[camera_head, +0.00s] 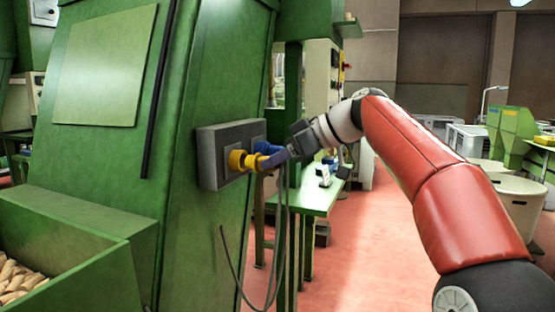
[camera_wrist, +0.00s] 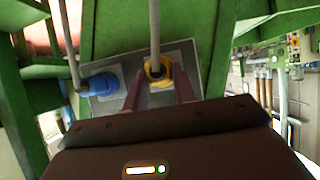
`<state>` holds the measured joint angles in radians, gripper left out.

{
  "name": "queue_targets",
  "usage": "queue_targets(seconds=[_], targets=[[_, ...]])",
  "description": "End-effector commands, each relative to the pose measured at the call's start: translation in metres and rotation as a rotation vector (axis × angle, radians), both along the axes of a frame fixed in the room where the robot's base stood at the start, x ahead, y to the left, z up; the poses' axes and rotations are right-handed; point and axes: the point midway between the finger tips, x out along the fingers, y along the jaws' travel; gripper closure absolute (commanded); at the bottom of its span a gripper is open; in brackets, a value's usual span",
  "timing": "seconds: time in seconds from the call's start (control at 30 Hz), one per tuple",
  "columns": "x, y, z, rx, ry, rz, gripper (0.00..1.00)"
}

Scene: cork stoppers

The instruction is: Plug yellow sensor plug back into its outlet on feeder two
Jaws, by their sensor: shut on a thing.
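The yellow plug (camera_head: 257,161) is at the yellow outlet (camera_head: 237,160) on a grey box (camera_head: 213,172) fixed to the side of the green machine. My gripper (camera_head: 272,160) is shut on the plug from the right. In the wrist view, my gripper's fingers (camera_wrist: 160,92) reach to either side of the plug (camera_wrist: 157,75), and a grey cable (camera_wrist: 154,30) runs from it. The plug lines up with the outlet and appears to touch it; how deep it sits cannot be told. A blue plug (camera_wrist: 98,83) sits in the neighbouring outlet, also showing in the head view (camera_head: 262,147).
A green bin (camera_head: 130,270) with cork stoppers (camera_head: 18,280) stands at lower left. Grey cables (camera_head: 282,240) hang below the box. A green table (camera_head: 312,195) stands behind my gripper. White tubs (camera_head: 520,200) are at the right. The red floor (camera_head: 370,250) between is open.

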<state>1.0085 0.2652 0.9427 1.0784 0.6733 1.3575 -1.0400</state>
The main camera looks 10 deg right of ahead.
Motion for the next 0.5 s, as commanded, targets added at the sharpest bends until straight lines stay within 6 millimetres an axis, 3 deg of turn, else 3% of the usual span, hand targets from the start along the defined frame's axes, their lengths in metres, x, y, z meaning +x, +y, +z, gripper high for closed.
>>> queue_targets(seconds=[0.5], targets=[[0.0026, 0.0039, 0.0003, 0.0, -0.001, 0.001, 0.97]])
